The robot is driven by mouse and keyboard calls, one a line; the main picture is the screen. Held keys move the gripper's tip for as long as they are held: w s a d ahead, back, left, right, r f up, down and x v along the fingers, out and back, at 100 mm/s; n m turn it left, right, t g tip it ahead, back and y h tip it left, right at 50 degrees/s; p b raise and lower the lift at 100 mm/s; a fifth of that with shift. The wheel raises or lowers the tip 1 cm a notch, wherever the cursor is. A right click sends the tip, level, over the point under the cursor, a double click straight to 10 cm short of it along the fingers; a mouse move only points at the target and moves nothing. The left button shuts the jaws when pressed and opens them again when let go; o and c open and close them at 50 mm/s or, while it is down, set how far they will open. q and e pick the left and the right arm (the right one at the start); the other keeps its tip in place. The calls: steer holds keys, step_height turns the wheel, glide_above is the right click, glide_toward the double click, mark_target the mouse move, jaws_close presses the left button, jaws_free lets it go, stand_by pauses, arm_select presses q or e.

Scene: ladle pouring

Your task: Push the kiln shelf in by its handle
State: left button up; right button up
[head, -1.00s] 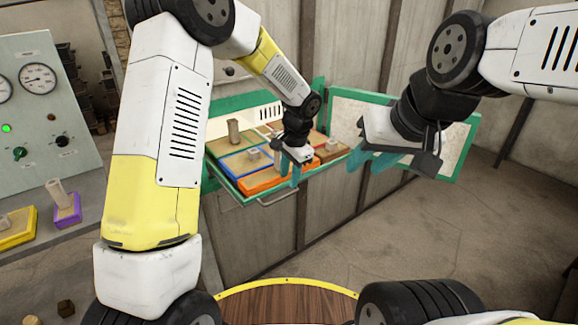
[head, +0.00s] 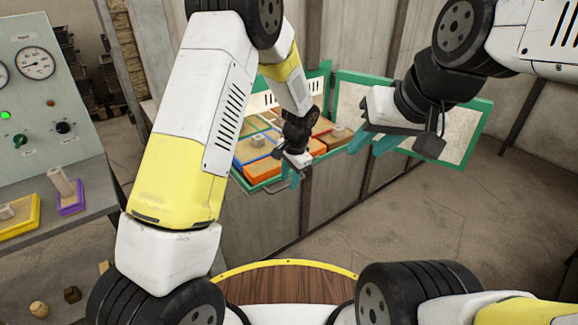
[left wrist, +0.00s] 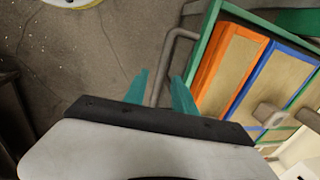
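The kiln shelf (head: 243,181) is a green-framed slab, pulled out of the kiln opening, carrying several coloured trays. Its handle (left wrist: 174,55) is a grey bar on the front edge, seen in the left wrist view; in the head view my left gripper largely hides it. My left gripper (head: 291,181) is at the shelf's front edge. In the left wrist view (left wrist: 160,80) its teal fingers are apart, with the handle bar passing between them; I cannot tell whether they touch it. My right gripper (head: 374,146) is open and empty, in front of the kiln door.
The green-framed kiln door (head: 458,142) stands open at the right. A control panel (head: 50,105) and a bench with a yellow tray (head: 28,222) and a purple tray (head: 72,202) are at the left. The floor (head: 440,240) before the kiln is clear.

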arm_select(q)
steer(key=shift+f, duration=0.5)
jaws_close()
stand_by(1.1)
